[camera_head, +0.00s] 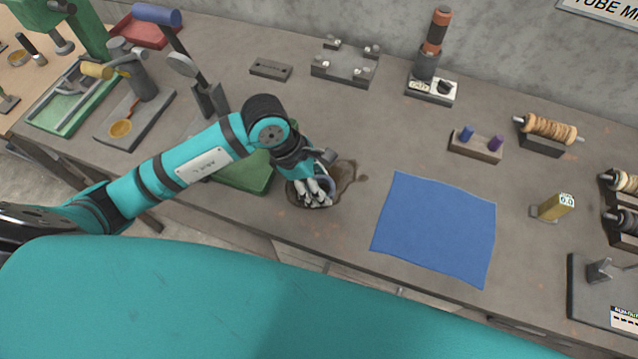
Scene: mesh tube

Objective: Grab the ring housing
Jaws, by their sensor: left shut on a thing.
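My left gripper (314,196) reaches down to the bench's near part, left of the blue cloth. Its pale fingers are shut on a small rounded piece, which I take to be the ring housing (331,184). Only a grey-blue curved edge of it shows beside the fingers; the rest is hidden. A dark round shape lies under the fingers, at a brown stain on the bench top. I cannot tell whether the piece touches the bench. My right gripper is not in view.
A blue cloth (436,228) lies flat to the right. Behind stand a block with two pegs (476,146), a spool holder (545,134) and a signal tower (434,62). Bench (380,130) between them is clear.

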